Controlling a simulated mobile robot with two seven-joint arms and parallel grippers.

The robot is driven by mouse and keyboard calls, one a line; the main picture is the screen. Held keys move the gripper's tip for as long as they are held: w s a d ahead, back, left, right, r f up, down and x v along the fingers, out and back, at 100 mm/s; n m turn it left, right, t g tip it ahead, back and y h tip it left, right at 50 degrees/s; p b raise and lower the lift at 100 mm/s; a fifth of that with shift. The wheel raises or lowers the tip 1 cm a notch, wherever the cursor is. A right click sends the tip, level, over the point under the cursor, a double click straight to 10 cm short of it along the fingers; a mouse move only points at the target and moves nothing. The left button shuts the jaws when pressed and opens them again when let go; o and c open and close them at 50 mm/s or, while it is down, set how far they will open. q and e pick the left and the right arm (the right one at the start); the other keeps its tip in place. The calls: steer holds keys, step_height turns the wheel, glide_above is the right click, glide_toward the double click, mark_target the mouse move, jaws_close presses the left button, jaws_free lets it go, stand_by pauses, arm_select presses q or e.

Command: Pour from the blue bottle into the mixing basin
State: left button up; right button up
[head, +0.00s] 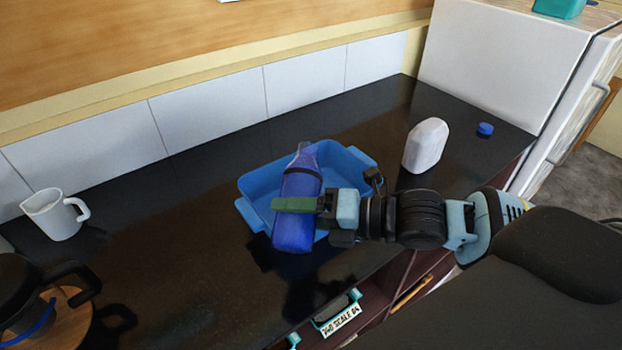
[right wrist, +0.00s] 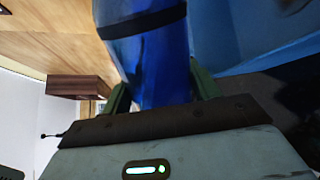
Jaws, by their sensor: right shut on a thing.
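The blue bottle (head: 293,232) has a dark band near its shoulder, and its neck points toward the back of the counter in the head view. My right gripper (head: 298,204) is shut around its body, with one green finger across the front. The right wrist view shows the bottle (right wrist: 160,55) between both fingers (right wrist: 161,90). The blue mixing basin (head: 262,180) sits on the dark counter behind the bottle, which hides part of it. The bottle overlaps the basin's front side; its exact height and tilt are hard to tell. My left gripper is not in view.
A white container (head: 426,146) and a small blue cap (head: 485,129) stand right of the basin. A white jug (head: 55,215) is at the left. A dark pot (head: 25,285) sits on a round wooden board at the lower left. A labelled scale (head: 338,314) shows at the front edge.

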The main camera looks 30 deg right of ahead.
steer(key=shift+a+r, duration=0.1)
steer(key=shift+m, duration=0.3)
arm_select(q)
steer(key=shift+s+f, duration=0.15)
arm_select(e)
steer(key=shift+w+d, duration=0.15)
steer(key=shift+d, duration=0.05)
stand_by(0.3)
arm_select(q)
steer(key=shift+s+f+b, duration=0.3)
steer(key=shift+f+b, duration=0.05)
arm_select(e)
steer(key=shift+w+d+r+m, duration=0.1)
steer(key=shift+w+r+m, duration=0.05)
steer(key=shift+m, duration=0.45)
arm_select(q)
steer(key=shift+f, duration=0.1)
arm_select(e)
steer(key=shift+r+m+g, duration=0.15)
steer(key=shift+m+g, duration=0.15)
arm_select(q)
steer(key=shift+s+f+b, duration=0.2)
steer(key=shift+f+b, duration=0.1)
arm_select(e)
steer(key=shift+r+m+y, duration=0.1)
steer(key=shift+m+y, duration=0.2)
steer(key=shift+m, duration=0.1)
stand_by(1.1)
